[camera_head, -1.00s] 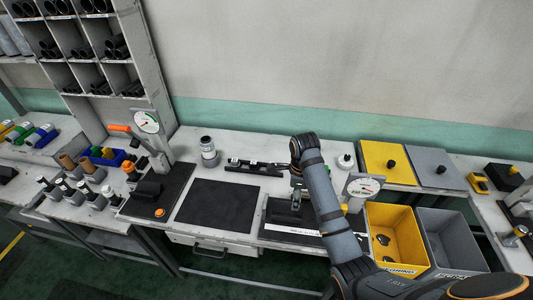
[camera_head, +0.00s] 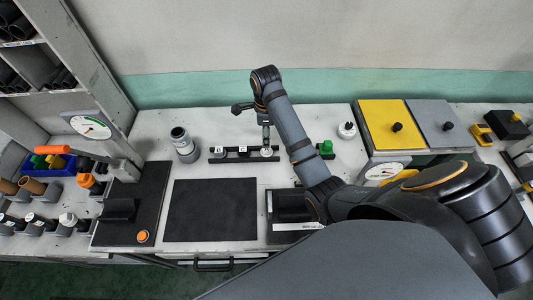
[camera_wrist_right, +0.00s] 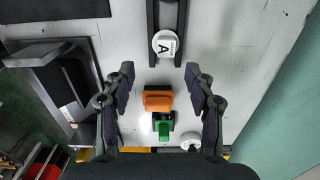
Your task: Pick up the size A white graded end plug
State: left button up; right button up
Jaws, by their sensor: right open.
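The white round plug marked A (camera_wrist_right: 165,44) sits at the near end of a dark rack (camera_wrist_right: 153,17) in the right wrist view. In the head view the plug (camera_head: 266,152) is at the right end of the rack (camera_head: 232,158). My right gripper (camera_wrist_right: 160,78) is open and empty, pointing down, with its two fingertips short of the plug in the wrist picture. In the head view the right gripper (camera_head: 265,130) hangs just above and behind the plug. No contact is visible. My left gripper is not in view.
Two other labelled plugs (camera_head: 221,152) share the rack. An orange block (camera_wrist_right: 157,98) and a green block (camera_wrist_right: 163,127) stand between and below the fingers in the wrist view. A grey-white canister (camera_head: 183,145) stands left of the rack. A black mat (camera_head: 211,210) lies clear in front.

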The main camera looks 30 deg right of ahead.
aim_at(267, 151)
jog(key=f+b, duration=0.1)
jog(key=f, duration=0.1)
jog(key=w+f+b, duration=0.1)
jog(key=shift+w+f, duration=0.1)
jog(key=shift+f, duration=0.3)
jog(key=shift+d+f, duration=0.1)
jog(key=shift+f, duration=0.05)
jog(key=shift+s+d+f+b, duration=0.1)
jog(key=shift+s+f+b, duration=0.1)
jog(key=shift+f+b, duration=0.6)
jog(key=shift+s+d+f+p, duration=0.1)
jog(key=shift+d+f+p, duration=0.05)
jog(key=shift+p, duration=0.45)
jog(key=shift+w+f, duration=0.2)
jog(key=shift+f, duration=1.05)
jog(key=shift+c, duration=0.2)
jog(key=shift+s, duration=0.1)
jog(key=shift+c, duration=1.3)
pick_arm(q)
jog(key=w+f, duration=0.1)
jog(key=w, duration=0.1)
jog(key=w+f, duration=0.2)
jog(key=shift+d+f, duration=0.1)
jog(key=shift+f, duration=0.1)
pick_arm(e)
jog(key=c, duration=0.6)
